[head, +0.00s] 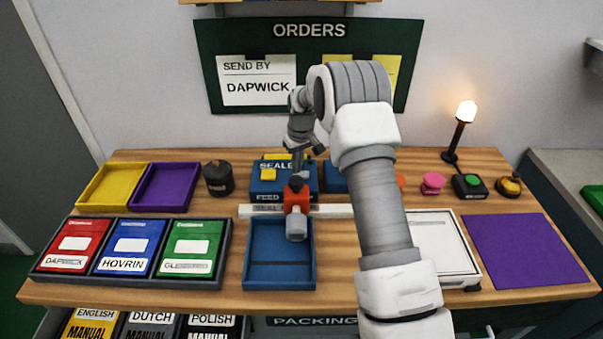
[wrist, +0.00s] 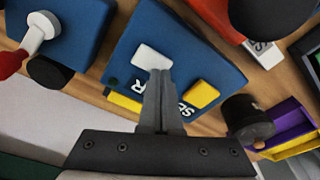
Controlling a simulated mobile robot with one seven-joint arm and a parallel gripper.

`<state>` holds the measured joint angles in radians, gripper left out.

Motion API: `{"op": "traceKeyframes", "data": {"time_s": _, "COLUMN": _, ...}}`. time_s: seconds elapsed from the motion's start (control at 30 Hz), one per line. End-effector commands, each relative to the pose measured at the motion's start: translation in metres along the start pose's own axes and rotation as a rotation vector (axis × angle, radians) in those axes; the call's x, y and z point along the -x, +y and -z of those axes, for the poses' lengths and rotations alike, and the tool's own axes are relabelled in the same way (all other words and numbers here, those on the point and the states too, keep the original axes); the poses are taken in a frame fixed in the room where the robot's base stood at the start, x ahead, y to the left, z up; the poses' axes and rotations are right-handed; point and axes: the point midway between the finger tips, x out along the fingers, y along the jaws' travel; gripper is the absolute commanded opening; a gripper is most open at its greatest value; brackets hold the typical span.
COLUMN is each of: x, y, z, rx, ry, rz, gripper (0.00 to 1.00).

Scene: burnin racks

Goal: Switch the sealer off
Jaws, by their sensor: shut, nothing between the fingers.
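The sealer (head: 262,188) is a blue box on the table, lettered on its front, with a yellow button (head: 268,174) on top. In the wrist view the sealer (wrist: 140,45) fills the middle, with a white button (wrist: 152,57) and the yellow button (wrist: 202,95) on its face. My gripper (wrist: 160,76) is shut and empty, its fingertips at the edge of the white button. I cannot tell whether they touch it. In the head view my gripper (head: 298,165) is over the sealer, and its fingers partly hide the top.
A red slider with a grey handle (head: 297,222) sits on a white rail in front of the sealer, above a blue tray (head: 249,270). A dark cylinder (head: 218,180) stands left. Buttons, including a pink one (head: 432,183), and a lit lamp (head: 465,112) stand right.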

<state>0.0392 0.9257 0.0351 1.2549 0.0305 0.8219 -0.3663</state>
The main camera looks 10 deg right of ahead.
Motion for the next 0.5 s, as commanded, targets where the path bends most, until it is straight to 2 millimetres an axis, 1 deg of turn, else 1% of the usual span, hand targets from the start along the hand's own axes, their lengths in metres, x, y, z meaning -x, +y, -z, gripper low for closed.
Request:
{"op": "traceKeyframes", "data": {"time_s": 0.03, "x": 0.007, "y": 0.0, "z": 0.001, "rx": 0.0, "ry": 0.001, "rz": 0.0, "gripper": 0.0}}
{"op": "traceKeyframes", "data": {"time_s": 0.5, "x": 0.045, "y": 0.0, "z": 0.007, "rx": 0.0, "ry": 0.002, "rz": 0.0, "gripper": 0.0}}
